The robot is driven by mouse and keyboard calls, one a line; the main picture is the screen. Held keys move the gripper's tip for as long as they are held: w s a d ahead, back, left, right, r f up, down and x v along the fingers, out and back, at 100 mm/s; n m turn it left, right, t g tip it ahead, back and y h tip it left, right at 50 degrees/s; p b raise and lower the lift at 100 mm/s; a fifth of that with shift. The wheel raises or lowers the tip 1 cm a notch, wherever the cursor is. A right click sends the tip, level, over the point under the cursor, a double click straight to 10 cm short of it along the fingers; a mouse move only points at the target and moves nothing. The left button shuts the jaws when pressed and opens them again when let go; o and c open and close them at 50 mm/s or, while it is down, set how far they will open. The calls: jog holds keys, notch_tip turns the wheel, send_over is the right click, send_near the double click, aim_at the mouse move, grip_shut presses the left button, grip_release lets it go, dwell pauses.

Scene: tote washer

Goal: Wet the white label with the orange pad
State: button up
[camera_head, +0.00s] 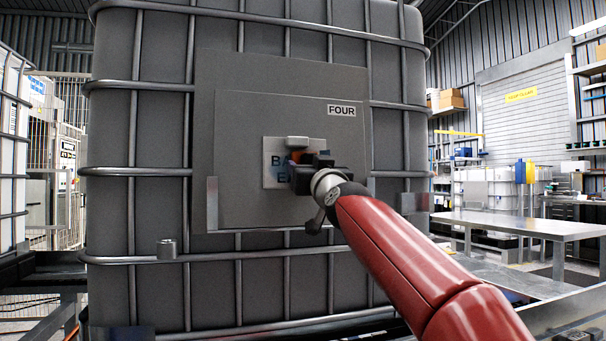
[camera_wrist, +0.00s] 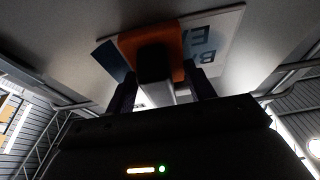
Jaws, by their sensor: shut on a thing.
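The white label (camera_head: 270,146) is on the grey plate on the front of the big caged tank, below a "FOUR" sign. Dark letters on it are partly hidden by my gripper (camera_head: 304,165). In the wrist view the pad lies across the label (camera_wrist: 212,40), with a blue patch and letters on either side. The pad looks against the label or very close to it; contact cannot be told. In the head view my gripper hides most of the pad.
The grey plate (camera_head: 235,115) has a raised bracket (camera_head: 212,204) at its lower left. Metal cage bars (camera_head: 130,172) cross the tank around it. A steel table (camera_head: 520,223) and shelves stand at the right, away from the plate.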

jog(key=shift+w+d+b, duration=0.25)
jog(key=shift+d+b, duration=0.1)
jog(key=shift+d, duration=0.4)
jog(key=shift+w+d+b, duration=0.2)
jog(key=shift+d+b, duration=0.15)
jog(key=shift+d, duration=0.35)
jog(key=shift+s+a+p, duration=0.25)
jog(key=shift+a+p, duration=0.25)
jog(key=shift+a, duration=0.4)
jog(key=shift+s+a+p, duration=0.25)
jog(key=shift+a+p, duration=0.25)
jog(key=shift+a, duration=0.4)
jog(key=shift+s+a+p, duration=0.2)
jog(key=shift+a+p, duration=0.15)
jog(key=shift+a, duration=0.2)
jog(key=s+b, duration=0.2)
jog(key=s, duration=0.1)
jog(key=s+d+b, duration=0.1)
jog(key=s, duration=0.2)
jog(key=s+b, duration=0.2)
jog(key=s, duration=0.1)
jog(key=shift+d+r+b, duration=0.25)
jog(key=shift+d+b, duration=0.1)
